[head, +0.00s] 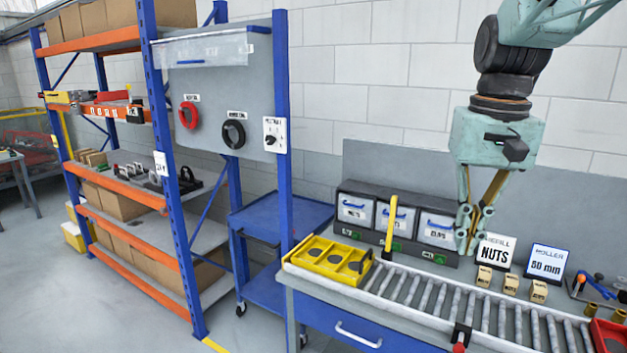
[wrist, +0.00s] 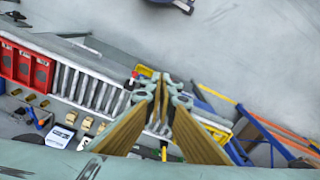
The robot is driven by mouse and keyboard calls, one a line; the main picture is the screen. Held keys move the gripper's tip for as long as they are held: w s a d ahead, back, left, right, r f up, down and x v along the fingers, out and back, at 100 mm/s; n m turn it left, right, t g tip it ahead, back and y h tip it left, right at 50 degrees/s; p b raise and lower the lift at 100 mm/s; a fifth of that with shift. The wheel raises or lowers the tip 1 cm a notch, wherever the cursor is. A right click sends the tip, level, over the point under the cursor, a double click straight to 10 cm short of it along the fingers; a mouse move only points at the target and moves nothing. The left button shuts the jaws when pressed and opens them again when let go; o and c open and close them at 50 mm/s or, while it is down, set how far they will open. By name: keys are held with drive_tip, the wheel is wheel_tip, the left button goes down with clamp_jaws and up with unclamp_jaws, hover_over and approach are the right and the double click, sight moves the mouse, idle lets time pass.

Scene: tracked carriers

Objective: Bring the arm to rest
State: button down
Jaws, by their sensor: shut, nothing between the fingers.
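My gripper (head: 467,248) hangs pointing down above the back edge of the roller conveyor (head: 440,309) in the head view. Its fingers are together and hold nothing. In the wrist view my gripper (wrist: 160,97) shows its two tan-padded fingers converging over the conveyor (wrist: 85,82). The arm comes in from the top right of the head view. No object touches the fingers that I can see.
A yellow tray (head: 312,266) sits at the conveyor's left end beside a yellow post (head: 390,225). Behind stand white bins (head: 400,218), a NUTS sign (head: 494,252) and a roller sign (head: 546,262). A red tray (head: 608,338) is at right. Blue-orange shelving (head: 187,225) stands left.

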drive_tip(key=s+a+f+n+t+b, duration=0.1)
drive_tip(key=s+a, duration=0.2)
drive_tip(key=s, duration=1)
drive_tip(key=s+a+f+n+t+b, duration=0.1)
drive_tip(key=s+a, duration=0.3)
drive_tip(key=s, duration=0.9)
drive_tip(key=shift+s+a+f+n+t, duration=0.2)
drive_tip(key=shift+a+f+n+t, duration=0.1)
drive_tip(key=shift+f+t, duration=0.4)
